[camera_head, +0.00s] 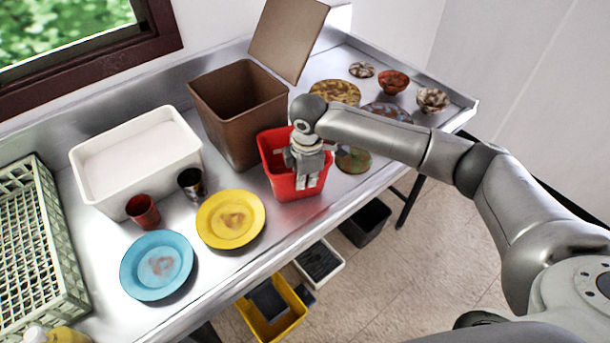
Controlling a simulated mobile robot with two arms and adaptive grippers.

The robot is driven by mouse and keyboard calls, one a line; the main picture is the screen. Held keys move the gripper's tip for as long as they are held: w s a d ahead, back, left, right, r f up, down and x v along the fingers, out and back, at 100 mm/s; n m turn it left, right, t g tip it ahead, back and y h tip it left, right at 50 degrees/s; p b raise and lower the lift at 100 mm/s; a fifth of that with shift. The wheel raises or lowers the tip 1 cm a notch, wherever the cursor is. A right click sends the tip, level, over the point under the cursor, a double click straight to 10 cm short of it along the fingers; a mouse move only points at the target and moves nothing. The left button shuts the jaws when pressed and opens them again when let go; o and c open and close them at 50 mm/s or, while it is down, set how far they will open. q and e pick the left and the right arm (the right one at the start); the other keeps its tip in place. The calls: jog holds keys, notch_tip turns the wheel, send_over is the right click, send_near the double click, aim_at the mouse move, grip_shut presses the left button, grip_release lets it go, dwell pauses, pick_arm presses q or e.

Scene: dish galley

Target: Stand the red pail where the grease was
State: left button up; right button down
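The red pail (270,152) stands upright on the metal counter, in front of the brown bin. My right gripper (307,182) is over the pail's near side and hides part of its rim and front wall. Its fingers point down with a small gap between them. I cannot tell whether they hold the pail's wall or are only in front of it. A round greenish-brown patch or dirty plate (354,160) lies just right of the pail, partly behind my arm; I cannot tell whether it is grease. My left gripper is not in view.
The brown bin (240,110) has its lid open. A white tub (140,160), two cups, a blue plate (157,265) and a yellow plate (231,219) are left of the pail. Dirty plates and bowls (393,82) stand at right. A green rack (40,240) is far left.

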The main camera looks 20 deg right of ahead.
jog(key=shift+a, duration=0.1)
jog(key=shift+f, duration=0.1)
jog(key=c, duration=1.6)
grip_release()
jog(key=shift+c, duration=0.2)
notch_tip(320, 180, up, 12)
jog(key=s+b, duration=0.1)
jog(key=b, duration=0.1)
jog(key=shift+s, duration=0.25)
